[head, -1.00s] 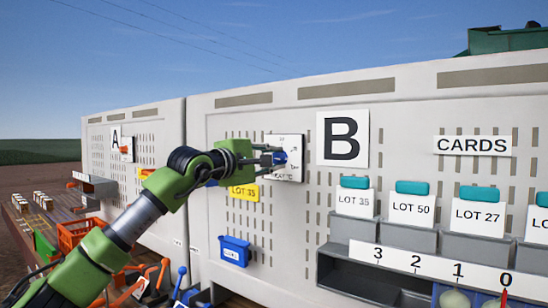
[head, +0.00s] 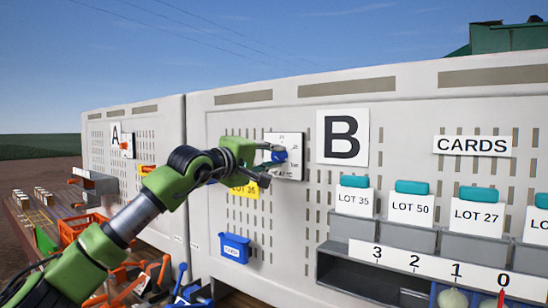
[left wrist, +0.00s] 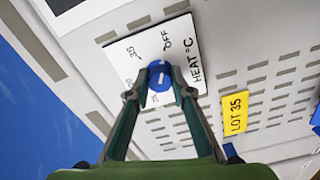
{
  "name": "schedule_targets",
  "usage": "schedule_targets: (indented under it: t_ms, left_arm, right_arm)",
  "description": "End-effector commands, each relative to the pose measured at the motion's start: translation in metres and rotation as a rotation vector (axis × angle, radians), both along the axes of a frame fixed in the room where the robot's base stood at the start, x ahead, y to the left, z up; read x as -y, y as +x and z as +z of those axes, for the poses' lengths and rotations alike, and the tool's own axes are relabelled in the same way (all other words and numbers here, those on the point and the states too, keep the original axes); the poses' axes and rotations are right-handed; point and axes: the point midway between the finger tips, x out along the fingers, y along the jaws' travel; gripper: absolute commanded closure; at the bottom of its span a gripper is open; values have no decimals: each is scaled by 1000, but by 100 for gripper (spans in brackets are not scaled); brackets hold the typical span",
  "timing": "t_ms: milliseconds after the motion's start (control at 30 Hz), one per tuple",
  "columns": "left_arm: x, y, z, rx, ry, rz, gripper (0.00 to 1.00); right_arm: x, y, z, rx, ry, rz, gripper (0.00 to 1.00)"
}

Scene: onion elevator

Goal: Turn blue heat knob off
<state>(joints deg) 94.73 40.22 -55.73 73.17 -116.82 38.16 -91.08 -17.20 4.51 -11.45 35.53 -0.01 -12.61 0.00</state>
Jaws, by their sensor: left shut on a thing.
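The blue heat knob (head: 279,156) sits on a white HEAT °C dial plate (head: 296,168) on the grey panel, just left of the large B sign. In the left wrist view the knob (left wrist: 159,70) has a white mark on its face, and the plate (left wrist: 190,50) shows OFF and printed numbers around it. My left gripper (left wrist: 160,86) is shut on the knob, one finger on each side. It also shows in the head view (head: 264,156), reaching in from the left. Which label the knob's mark points to is unclear. My right gripper is out of view.
A yellow LOT 35 tag (head: 244,190) hangs just below my gripper. A blue bin (head: 234,248) is lower on the panel. Grey bins with lot cards (head: 408,208) and a number scale (head: 435,266) are at right. A cluttered bench with an orange crate (head: 78,228) is at left.

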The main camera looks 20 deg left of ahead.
Motion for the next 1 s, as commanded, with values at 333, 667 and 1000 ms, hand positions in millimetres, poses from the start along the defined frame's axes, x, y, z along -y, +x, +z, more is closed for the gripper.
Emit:
schedule_targets:
  t_ms: [333,667,1000]
  left_arm:
    - [0,1,-4,-7,5,1,62]
    - [0,0,-1,-1,2,1,62]
    - [-15,-36,-1,-1,2,2,62]
  right_arm:
    - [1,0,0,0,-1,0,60]
    - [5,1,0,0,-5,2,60]
    - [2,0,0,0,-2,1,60]
